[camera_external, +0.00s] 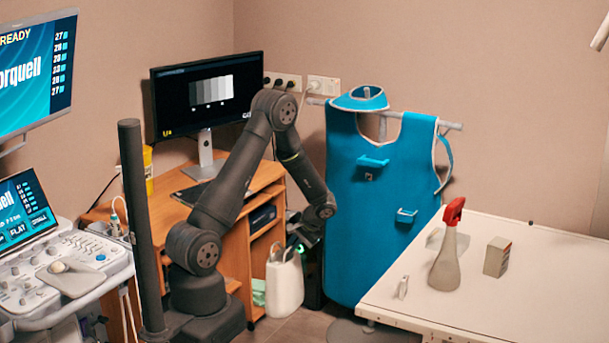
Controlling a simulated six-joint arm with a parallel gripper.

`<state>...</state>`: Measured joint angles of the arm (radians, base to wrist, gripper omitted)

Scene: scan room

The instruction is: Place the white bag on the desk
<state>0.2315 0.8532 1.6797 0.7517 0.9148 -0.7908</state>
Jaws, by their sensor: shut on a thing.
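The white bag (285,287) hangs upright below my gripper (297,246), in the gap between the wooden desk and the blue apron. My gripper is shut on the bag at its handle; the fingertips are small and dark here. The wooden desk (266,177) stands behind my arm at the left. It carries a monitor (207,98), and my arm hides part of its top.
A blue apron (365,220) hangs on a rail right of my gripper. A white table (520,280) at the right holds a spray bottle (445,262) and a small box (497,257). A console (70,260) stands at the left. The desk's right front corner looks clear.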

